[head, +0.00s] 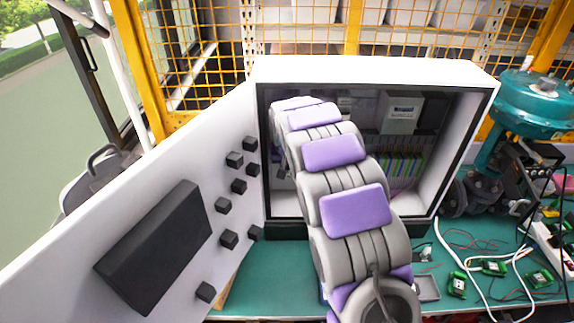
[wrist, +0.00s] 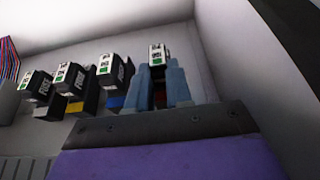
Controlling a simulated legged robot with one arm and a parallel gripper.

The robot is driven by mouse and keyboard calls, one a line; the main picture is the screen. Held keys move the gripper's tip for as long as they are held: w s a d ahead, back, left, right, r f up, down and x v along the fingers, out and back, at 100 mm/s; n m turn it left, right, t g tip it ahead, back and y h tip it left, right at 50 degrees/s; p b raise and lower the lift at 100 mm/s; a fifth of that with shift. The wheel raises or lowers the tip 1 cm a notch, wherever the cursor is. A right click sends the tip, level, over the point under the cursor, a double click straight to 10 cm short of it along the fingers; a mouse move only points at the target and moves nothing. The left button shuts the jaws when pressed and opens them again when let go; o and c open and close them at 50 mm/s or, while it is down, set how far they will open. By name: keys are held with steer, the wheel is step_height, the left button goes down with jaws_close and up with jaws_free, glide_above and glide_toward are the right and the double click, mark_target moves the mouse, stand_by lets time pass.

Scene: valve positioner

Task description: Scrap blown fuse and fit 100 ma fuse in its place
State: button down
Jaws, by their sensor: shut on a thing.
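My gripper (wrist: 160,76) shows in the wrist view with its two blue-grey fingers shut on a dark fuse block (wrist: 157,55) that has a white label with a green mark. The print on the label is too small to read, so I cannot tell whether it is the blown fuse or the 100 mA one. Similar labelled blocks (wrist: 113,68) stand in a row on the cabinet's back wall to the left. I cannot tell whether the held block is seated or free. In the head view my arm reaches into the cabinet and hides the gripper.
The white cabinet (head: 375,68) is open, with its door (head: 70,265) swung out left. Inside are a white device (head: 402,112) and a terminal row (head: 400,163). A grey tray (head: 428,289) and green circuit boards (head: 493,267) lie on the bench. A teal valve actuator (head: 535,100) stands right.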

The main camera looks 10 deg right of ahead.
steer(key=c, duration=0.6)
jaws_free()
steer(key=shift+w, duration=0.1)
steer(key=p+v, duration=0.1)
steer(key=v, duration=0.6)
steer(key=shift+p, duration=0.4)
stand_by(0.4)
steer(key=s+r+g, duration=0.1)
steer(key=s+g, duration=0.1)
steer(key=s, duration=1.4)
steer(key=s+r+n+g, duration=0.1)
steer(key=s+g, duration=0.1)
steer(key=s, duration=1.5)
steer(key=s+r+n+g, duration=0.1)
steer(key=s+g, duration=0.1)
steer(key=s, duration=1.5)
steer(key=shift+s+a+y, duration=0.2)
steer(key=shift+s+y, duration=0.05)
steer(key=shift+y, duration=0.15)
